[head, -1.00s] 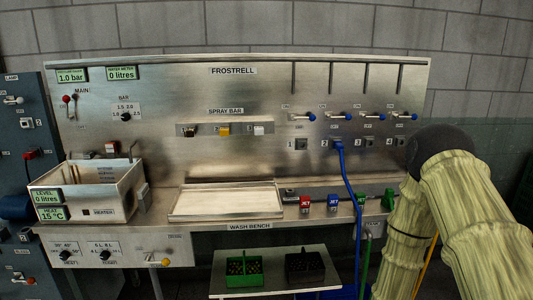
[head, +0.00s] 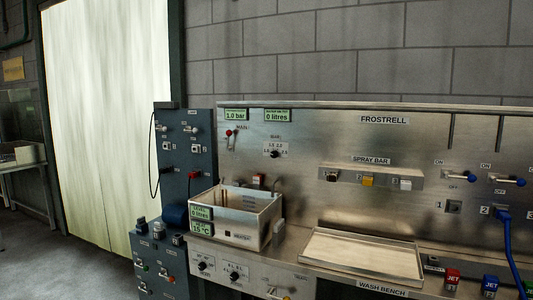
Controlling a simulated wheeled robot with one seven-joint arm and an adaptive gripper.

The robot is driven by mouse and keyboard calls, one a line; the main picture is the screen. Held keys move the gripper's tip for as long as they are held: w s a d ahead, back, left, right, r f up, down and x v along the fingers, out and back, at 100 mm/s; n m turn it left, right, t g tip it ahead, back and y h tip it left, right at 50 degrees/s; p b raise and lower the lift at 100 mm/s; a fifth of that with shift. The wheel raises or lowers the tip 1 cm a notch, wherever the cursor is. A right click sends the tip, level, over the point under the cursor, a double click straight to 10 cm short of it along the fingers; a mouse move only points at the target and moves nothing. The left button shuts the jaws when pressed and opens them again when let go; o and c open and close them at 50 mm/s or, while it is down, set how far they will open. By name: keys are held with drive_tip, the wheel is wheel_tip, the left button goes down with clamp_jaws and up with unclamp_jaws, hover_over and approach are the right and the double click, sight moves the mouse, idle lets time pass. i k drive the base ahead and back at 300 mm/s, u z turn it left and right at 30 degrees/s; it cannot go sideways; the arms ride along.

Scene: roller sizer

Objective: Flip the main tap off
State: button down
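The main tap (head: 229,134) is a small red-ended lever at the upper left of the steel wash bench panel, beside the label "MAIN". It looks roughly upright, but it is too small to tell its exact setting. Above it, a green display (head: 236,115) reads 1.0 bar. Another display (head: 277,115) reads 0 litres. My gripper is not in view, and nothing is seen touching the tap.
A steel basin (head: 235,218) juts out below the tap. A dark control cabinet (head: 190,160) with knobs and switches stands left of the panel. A white tray (head: 360,250) lies on the bench. Blue-ended levers (head: 458,175) sit at right. Open floor shows at far left.

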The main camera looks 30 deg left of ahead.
sight(229, 132)
drive_tip(key=u, duration=1.8)
drive_tip(key=i, duration=1.65)
drive_tip(key=u, duration=1.8)
drive_tip(key=i, duration=0.35)
drive_tip(key=z, duration=0.35)
